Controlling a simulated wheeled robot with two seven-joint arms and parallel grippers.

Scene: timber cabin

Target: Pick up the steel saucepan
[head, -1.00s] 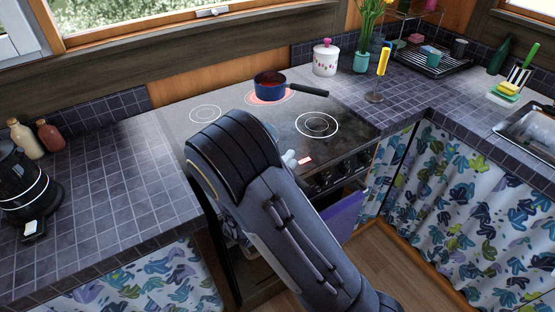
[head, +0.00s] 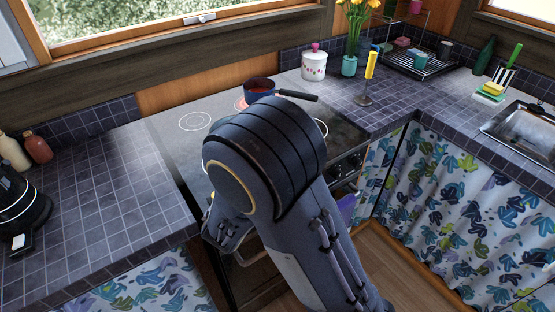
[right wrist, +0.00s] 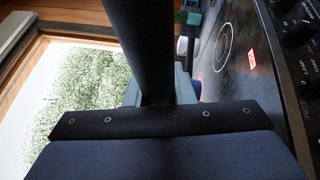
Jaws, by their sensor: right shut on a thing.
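No plainly steel saucepan shows in the head view. A dark blue saucepan (head: 259,97) with red contents and a black handle stands upright on the glowing back burner. My right arm covers the front of the stove, and its gripper is hidden there. In the right wrist view my right gripper (right wrist: 157,92) is shut on a dark bar (right wrist: 140,45) that runs up the picture. I cannot tell whether this bar is a saucepan's handle, and no pan body shows on it. My left gripper is not in view.
The stove top (head: 180,150) is partly clear at the left. A white canister (head: 314,67), a yellow-handled utensil (head: 371,66) and a flower vase (head: 349,66) stand to the right. Bottles (head: 37,149) and a black appliance (head: 18,205) are at the left. A sink (head: 525,130) is at the right.

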